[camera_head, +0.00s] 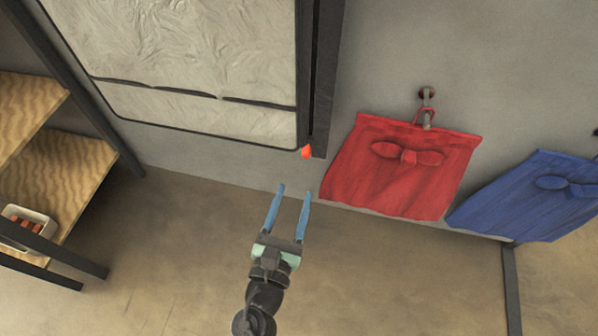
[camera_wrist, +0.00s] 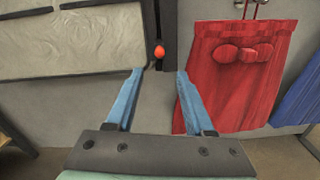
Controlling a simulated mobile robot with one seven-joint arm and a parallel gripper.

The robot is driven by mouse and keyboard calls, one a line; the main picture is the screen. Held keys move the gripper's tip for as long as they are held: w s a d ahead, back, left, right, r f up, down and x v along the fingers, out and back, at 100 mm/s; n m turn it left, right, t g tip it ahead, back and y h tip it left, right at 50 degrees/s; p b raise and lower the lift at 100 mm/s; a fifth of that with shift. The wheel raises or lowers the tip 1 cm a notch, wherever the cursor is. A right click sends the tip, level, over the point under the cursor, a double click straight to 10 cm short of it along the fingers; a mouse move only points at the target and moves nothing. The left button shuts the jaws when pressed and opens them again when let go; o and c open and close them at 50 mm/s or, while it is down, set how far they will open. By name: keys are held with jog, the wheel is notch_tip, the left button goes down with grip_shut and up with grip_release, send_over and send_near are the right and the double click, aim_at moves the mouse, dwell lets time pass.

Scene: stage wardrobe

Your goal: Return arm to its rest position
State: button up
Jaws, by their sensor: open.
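My gripper (camera_head: 294,189) has two blue fingers, spread apart with nothing between them. In the head view it hangs in free air in front of the wall, over the floor, left of a red cloth piece with a bow. The wrist view shows the same open fingers (camera_wrist: 158,73). Past the fingertips is a small red-orange knob (camera_head: 307,152) at the foot of a dark vertical post; it also shows in the wrist view (camera_wrist: 159,51). The fingers appear apart from the knob. My arm's lower links run off the bottom of the head view.
A red cloth (camera_head: 400,170) hangs from a wall hook (camera_head: 427,97), with a blue cloth (camera_head: 530,198) to its right. A framed pale panel (camera_head: 200,60) is at upper left. A wooden shelf (camera_head: 75,165) at left holds a white tray (camera_head: 44,221). Floor around my gripper is clear.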

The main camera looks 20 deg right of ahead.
jog(key=shift+v, duration=0.85)
